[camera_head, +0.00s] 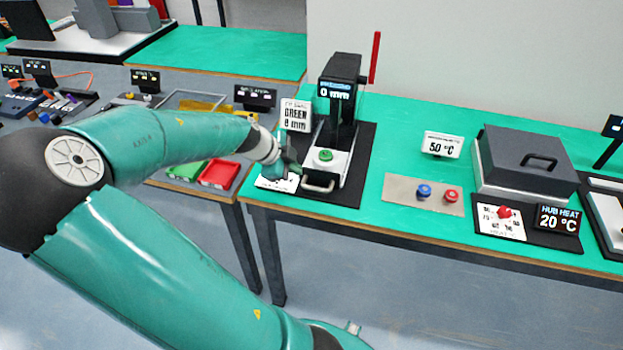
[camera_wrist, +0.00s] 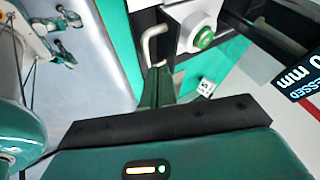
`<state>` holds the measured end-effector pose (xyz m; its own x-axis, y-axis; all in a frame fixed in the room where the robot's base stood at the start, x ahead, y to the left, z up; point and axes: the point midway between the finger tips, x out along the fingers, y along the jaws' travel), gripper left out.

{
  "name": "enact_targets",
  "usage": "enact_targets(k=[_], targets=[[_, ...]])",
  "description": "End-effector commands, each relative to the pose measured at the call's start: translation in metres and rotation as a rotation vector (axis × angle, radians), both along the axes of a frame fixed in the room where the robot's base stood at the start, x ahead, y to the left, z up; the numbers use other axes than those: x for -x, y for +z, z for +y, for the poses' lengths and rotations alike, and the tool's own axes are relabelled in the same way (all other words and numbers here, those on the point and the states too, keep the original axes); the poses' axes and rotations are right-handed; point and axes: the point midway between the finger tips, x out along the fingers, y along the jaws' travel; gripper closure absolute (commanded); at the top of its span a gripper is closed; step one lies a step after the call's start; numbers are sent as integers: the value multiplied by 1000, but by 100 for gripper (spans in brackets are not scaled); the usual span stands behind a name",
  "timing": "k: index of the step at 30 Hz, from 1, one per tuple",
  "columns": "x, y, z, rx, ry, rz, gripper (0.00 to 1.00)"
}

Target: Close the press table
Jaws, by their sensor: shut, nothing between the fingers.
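The press (camera_head: 342,75) is a black column with a display reading 0 mm and a red lever (camera_head: 375,57) standing upright. Its light press table (camera_head: 341,162) reaches out in front of the column, with a green round part (camera_head: 325,155) on it. A metal handle (camera_head: 318,187) is on the table's front end. My gripper (camera_head: 292,170) is shut and empty, just left of the handle. In the wrist view, the fingertips (camera_wrist: 160,70) are close to the handle (camera_wrist: 148,42); I cannot tell whether they touch. The table (camera_wrist: 183,15) and green part (camera_wrist: 205,38) lie beyond.
A sign reading GREEN 8 mm (camera_head: 296,115) stands left of the press. A plate with blue and red buttons (camera_head: 424,194) and a grey lidded box (camera_head: 525,165) are to the right. Red and green trays (camera_head: 219,174) sit on the left table. Green tabletop is free around the button plate.

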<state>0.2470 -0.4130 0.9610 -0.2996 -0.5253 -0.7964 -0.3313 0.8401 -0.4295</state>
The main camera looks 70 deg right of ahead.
Motion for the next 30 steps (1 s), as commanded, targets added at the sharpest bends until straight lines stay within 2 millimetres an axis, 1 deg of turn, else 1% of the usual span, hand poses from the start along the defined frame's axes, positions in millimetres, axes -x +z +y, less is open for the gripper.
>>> enact_targets(k=[19, 24, 30], targets=[[24, -64, -40, -5, 2, 3, 100], [27, -73, -46, -5, 4, 2, 100], [27, -75, -47, -4, 4, 0, 100]])
